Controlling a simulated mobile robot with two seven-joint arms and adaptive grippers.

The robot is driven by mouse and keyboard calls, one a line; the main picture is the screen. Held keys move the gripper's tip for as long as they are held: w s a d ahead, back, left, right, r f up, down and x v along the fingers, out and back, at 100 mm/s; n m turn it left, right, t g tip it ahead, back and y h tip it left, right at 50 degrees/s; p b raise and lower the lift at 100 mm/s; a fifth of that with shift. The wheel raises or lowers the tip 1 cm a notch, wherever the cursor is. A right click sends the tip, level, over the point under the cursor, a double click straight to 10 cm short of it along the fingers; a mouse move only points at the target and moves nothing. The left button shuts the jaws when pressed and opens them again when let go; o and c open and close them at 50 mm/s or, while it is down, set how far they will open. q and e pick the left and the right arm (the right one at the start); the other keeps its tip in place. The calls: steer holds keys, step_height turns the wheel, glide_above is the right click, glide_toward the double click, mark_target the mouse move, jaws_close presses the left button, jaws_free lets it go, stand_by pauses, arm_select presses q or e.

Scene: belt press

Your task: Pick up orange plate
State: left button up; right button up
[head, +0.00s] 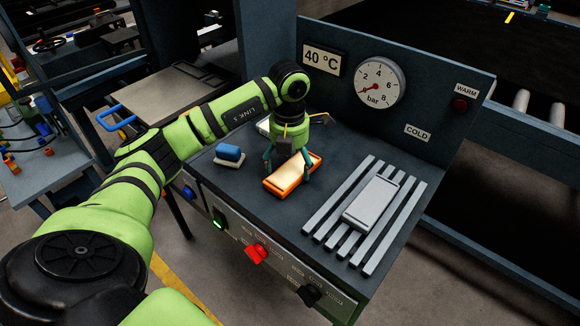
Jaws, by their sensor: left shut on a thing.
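The orange plate (281,186) has orange sides and a pale top. It is at the middle of the dark bench top (240,188) in the head view. My left gripper (287,168) points down over the plate, with its teal fingers on either side, shut on it. The gripper covers part of the plate's far end. I cannot tell whether the plate touches the bench. My right gripper is not in view.
A blue and white block (229,154) sits left of the plate. A grey plate (371,202) lies on a slatted rack (345,200) to the right. Behind stands a panel with a pressure gauge (379,83). Knobs, including a red one (257,253), line the bench front.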

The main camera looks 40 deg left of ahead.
mark_target(293, 170)
arm_select(q)
steer(key=r+b, duration=0.1)
steer(key=r, duration=0.1)
steer(key=d+r, duration=0.1)
steer(key=shift+s+d+r+b, duration=0.1)
steer(key=shift+d+r+b, duration=0.05)
steer(key=shift+r+b, duration=0.25)
steer(key=s+d+r, duration=0.3)
steer(key=d+r, duration=0.3)
steer(key=d, duration=0.3)
steer(key=shift+s+d+r, duration=0.25)
steer(key=shift+s+d, duration=0.1)
steer(key=shift+d, duration=0.05)
